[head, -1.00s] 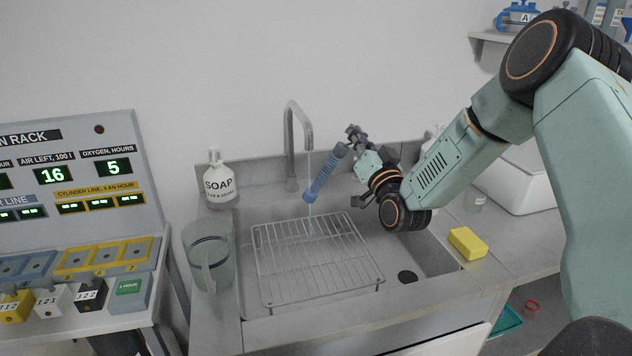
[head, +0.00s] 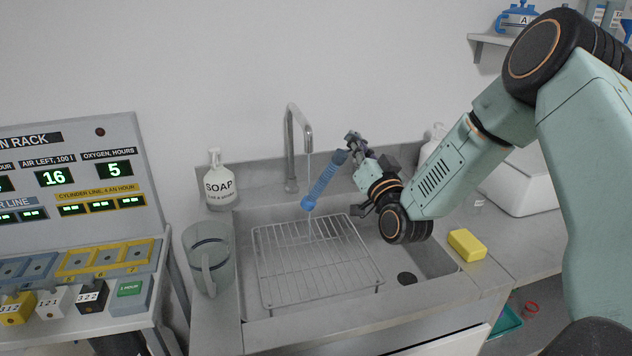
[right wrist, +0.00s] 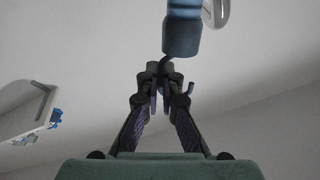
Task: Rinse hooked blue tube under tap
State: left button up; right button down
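The blue corrugated tube (head: 323,181) hangs tilted over the sink, with its lower cuff down to the left. It also shows in the right wrist view as a blue-grey cuff (right wrist: 182,35) with a thin dark hook below it. My right gripper (head: 356,146) is at the tube's upper end; its fingertips (right wrist: 169,85) are closed around the hook. The tap (head: 291,148) stands behind the sink and a thin water stream (head: 309,168) falls from its spout. The stream meets the tube near its lower end in the picture; exact contact depth is unclear. My left gripper is out of view.
A wire rack (head: 262,262) lies in the sink (head: 415,262) below the tube. A soap bottle (head: 220,186) and a clear jug (head: 199,268) stand left; a yellow sponge (head: 467,244) lies right. The rack panel (head: 75,190) is far left.

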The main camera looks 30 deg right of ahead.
jog(key=shift+s+a+p, duration=0.15)
jog(key=shift+s+p, duration=0.4)
jog(key=shift+s, duration=0.4)
jog(key=shift+s+a+p, duration=0.2)
jog(key=shift+s+p, duration=0.4)
jog(key=shift+s, duration=0.35)
jog(key=shift+s+a+p, duration=0.15)
jog(key=shift+s+p, duration=0.4)
jog(key=shift+s, duration=0.4)
jog(key=s+r+p, duration=0.4)
jog(key=s+p, duration=0.1)
jog(key=p, duration=0.2)
jog(key=shift+a, duration=0.4)
jog(key=shift+f, duration=0.1)
